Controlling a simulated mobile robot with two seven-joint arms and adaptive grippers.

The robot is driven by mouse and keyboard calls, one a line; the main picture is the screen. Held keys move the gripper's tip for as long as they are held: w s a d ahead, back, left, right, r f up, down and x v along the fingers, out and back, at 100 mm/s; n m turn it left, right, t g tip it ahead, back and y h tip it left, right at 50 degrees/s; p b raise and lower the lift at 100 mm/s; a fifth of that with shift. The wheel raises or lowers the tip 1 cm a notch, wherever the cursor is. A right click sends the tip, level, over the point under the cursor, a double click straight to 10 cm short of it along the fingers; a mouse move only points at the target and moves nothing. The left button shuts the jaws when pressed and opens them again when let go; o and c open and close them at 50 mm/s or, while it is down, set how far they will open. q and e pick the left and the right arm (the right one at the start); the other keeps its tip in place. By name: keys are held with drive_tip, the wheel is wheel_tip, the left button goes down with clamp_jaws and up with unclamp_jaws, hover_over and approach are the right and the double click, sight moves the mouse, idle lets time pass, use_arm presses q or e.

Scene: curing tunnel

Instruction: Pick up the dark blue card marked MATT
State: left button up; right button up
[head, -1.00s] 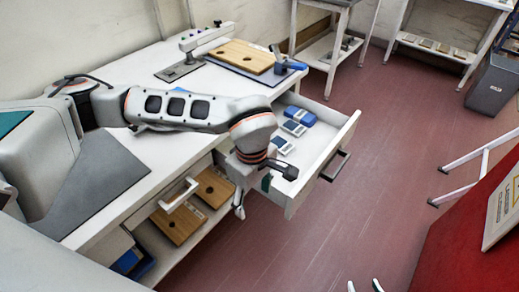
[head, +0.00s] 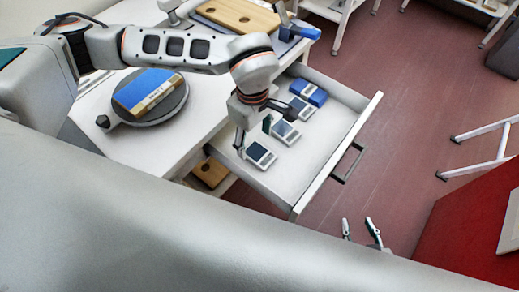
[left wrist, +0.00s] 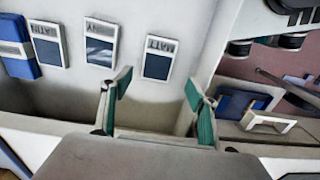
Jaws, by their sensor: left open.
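The dark blue card marked MATT (left wrist: 159,65) lies flat in the open white drawer, its lettering upside down in the left wrist view. In the head view it appears to be the card nearest me (head: 261,155). My left gripper (left wrist: 157,88) is open and empty. In the left wrist view its green-padded fingertips straddle the space below the card, apart from it. In the head view the left gripper (head: 253,137) hangs just above the drawer's near left part. My right gripper (head: 360,230) appears open and empty, over the floor right of the drawer.
Another card (left wrist: 101,43), a SATIN-like card (left wrist: 48,45) and a blue box (left wrist: 17,48) lie in a row beside MATT. The drawer's wall (head: 340,155) bounds the row. A round stand (head: 176,105) bears a blue and tan box (head: 147,90). The drawer's right-hand floor is clear.

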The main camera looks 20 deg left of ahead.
sight(256, 151)
use_arm(q)
drive_tip(key=f, duration=0.6)
drive_tip(key=shift+w+d, duration=0.2)
drive_tip(key=shift+r, duration=0.1)
drive_tip(key=c, duration=1.2)
